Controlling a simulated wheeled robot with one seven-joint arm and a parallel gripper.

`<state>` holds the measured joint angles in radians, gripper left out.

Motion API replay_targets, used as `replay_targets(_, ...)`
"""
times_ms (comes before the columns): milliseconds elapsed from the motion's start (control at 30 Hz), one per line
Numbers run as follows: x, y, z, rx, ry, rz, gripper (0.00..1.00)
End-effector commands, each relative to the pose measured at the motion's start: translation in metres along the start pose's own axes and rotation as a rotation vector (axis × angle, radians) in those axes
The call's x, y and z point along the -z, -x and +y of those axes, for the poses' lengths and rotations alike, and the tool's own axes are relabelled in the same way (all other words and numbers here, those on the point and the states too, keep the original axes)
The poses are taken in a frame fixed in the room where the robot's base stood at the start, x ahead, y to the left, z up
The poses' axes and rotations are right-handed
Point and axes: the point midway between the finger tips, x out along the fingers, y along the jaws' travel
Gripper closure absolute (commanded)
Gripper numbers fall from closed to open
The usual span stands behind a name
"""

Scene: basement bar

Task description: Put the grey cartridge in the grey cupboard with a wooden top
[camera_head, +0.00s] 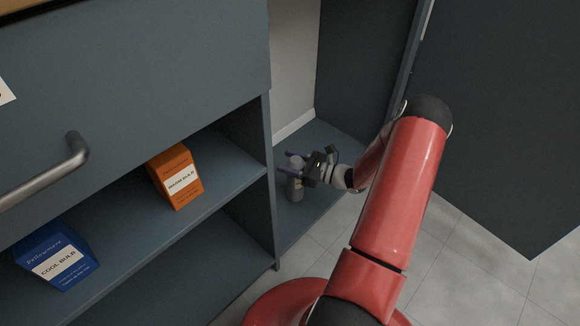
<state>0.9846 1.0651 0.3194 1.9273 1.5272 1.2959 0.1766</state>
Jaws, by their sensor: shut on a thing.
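The grey cartridge (295,189) is a small upright cylinder inside the right compartment of the grey cupboard (262,135). My gripper (286,164) reaches in from the right, its dark fingers around the upper part of the cartridge, shut on it. The cartridge is low, over the compartment floor (327,209); I cannot tell whether its base touches. A strip of the cupboard's wooden top (30,6) shows at the upper left. The fingers partly hide the cartridge.
An orange bulb box (176,178) and a blue bulb box (57,257) stand on the left shelf. A drawer with a metal handle (45,177) is above them. The dark door (500,110) stands open at right. Tiled floor (470,265) is clear.

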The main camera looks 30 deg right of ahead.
Motion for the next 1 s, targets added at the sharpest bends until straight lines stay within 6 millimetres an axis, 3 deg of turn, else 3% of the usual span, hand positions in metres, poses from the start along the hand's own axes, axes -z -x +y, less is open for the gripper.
replay_targets(67,0.0105,-0.0004,-0.0001,0.000,0.000,-0.002,0.97)
replay_targets(433,0.0137,-0.0004,0.0001,-0.001,0.000,-0.002,0.97)
replay_targets(467,0.0137,-0.0002,0.0002,-0.001,0.000,0.000,0.44)
replay_targets(600,0.0136,-0.0002,0.0002,-0.001,0.000,0.000,0.26)
replay_targets(1000,0.0103,0.0066,-0.0005,0.001,0.001,0.001,0.26)
